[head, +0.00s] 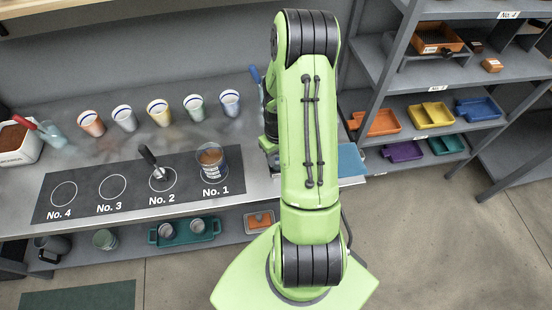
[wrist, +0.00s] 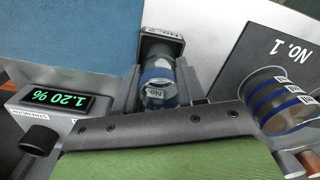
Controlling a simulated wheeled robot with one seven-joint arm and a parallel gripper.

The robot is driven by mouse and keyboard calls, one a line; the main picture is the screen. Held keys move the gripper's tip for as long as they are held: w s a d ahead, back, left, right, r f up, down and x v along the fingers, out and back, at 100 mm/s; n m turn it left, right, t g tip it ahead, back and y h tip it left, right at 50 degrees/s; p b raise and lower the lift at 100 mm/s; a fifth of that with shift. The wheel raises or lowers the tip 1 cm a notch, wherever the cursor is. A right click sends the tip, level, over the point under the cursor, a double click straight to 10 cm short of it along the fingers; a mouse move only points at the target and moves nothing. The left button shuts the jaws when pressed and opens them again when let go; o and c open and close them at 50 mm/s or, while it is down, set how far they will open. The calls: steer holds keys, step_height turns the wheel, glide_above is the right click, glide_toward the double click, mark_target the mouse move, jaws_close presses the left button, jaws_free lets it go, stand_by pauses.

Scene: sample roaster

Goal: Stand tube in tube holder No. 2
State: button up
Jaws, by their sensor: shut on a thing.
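The tube (wrist: 157,90) is small and clear with a blue band and a label, seen in the middle of the wrist view. My gripper (wrist: 158,78) is shut on it, with one grey finger on each side. The tube holder No. 2 (wrist: 174,39) is a dark block with a white label, right at the tube's far end. I cannot tell whether the tube's end is inside the holder or just over it. In the head view my arm hides the gripper, the tube and the holder.
A meter (wrist: 60,101) reading 1.20 % stands left of the tube in the wrist view. A glass with brown contents (head: 211,162) stands on No. 1 of the dark mat (head: 86,193). A black-handled tool (head: 152,158) is on No. 2. Several cups line the back.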

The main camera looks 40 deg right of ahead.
steer(key=shift+f, duration=1.05)
steer(key=o, duration=1.1)
steer(key=shift+r, duration=0.1)
steer(key=a+r+n+t+h+p, duration=0.1)
steer(key=a+r, duration=0.3)
steer(key=r, duration=0.7)
steer(key=a+r+t+p, duration=0.1)
steer(key=a+r, duration=0.2)
steer(key=r, duration=0.9)
steer(key=s+a+r+t, duration=0.1)
steer(key=s+a+r, duration=0.2)
steer(key=a, duration=0.1)
steer(key=s+a+r+n+t, duration=0.1)
steer(key=s+a+r, duration=0.2)
steer(key=s+a, duration=0.1)
steer(key=s+a+r+t+y, duration=0.1)
steer(key=s+a+r, duration=0.2)
steer(key=s+a, duration=0.1)
steer(key=shift+s+a+r+t, duration=0.1)
steer(key=shift+a+r+t, duration=0.25)
steer(key=shift+a, duration=0.15)
